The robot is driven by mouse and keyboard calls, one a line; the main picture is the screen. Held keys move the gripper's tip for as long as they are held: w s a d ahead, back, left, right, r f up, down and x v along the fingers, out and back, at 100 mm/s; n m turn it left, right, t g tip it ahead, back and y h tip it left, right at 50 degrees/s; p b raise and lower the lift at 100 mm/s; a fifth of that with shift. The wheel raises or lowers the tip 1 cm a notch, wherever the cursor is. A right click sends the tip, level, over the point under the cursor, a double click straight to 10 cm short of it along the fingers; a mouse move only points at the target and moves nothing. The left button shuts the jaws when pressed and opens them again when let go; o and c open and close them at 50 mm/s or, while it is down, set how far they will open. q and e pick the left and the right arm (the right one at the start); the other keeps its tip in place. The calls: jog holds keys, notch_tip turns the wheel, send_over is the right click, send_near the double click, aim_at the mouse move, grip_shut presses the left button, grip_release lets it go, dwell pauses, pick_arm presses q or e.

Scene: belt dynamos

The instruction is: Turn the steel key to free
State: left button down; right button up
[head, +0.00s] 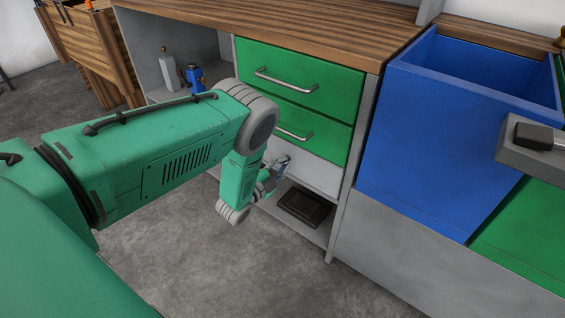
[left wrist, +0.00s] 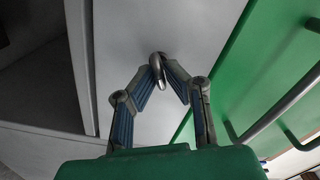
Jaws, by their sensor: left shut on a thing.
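The steel key (left wrist: 158,70) shows in the left wrist view as a small rounded metal piece on a plain light-grey panel (left wrist: 140,28). My left gripper (left wrist: 160,72) has its two fingers closed together on the key, one from each side. In the head view my left gripper (head: 274,174) is in front of the grey panel (head: 318,174) below two green drawers, and my arm hides part of it. The fingertips cover part of the key, so its exact turn angle is hard to tell. My right gripper does not show.
The green drawers (head: 302,80) have bar handles, and one handle (left wrist: 285,105) runs close beside the gripper. Below the panel is an open shelf with a dark box (head: 304,208). A blue bin (head: 440,125) stands to the right. Grey floor (head: 240,285) is clear in front.

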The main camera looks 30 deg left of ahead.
pick_arm(q)
jog(key=m, duration=0.5)
jog(key=shift+s+f, duration=0.3)
jog(key=shift+f, duration=0.1)
dwell(0.3)
jog(key=c, duration=1.6)
grip_release()
jog(key=shift+a, duration=0.1)
jog(key=shift+c, duration=0.2)
jog(key=shift+w+r, duration=0.1)
jog(key=s+a, duration=0.1)
jog(key=s, duration=1.1)
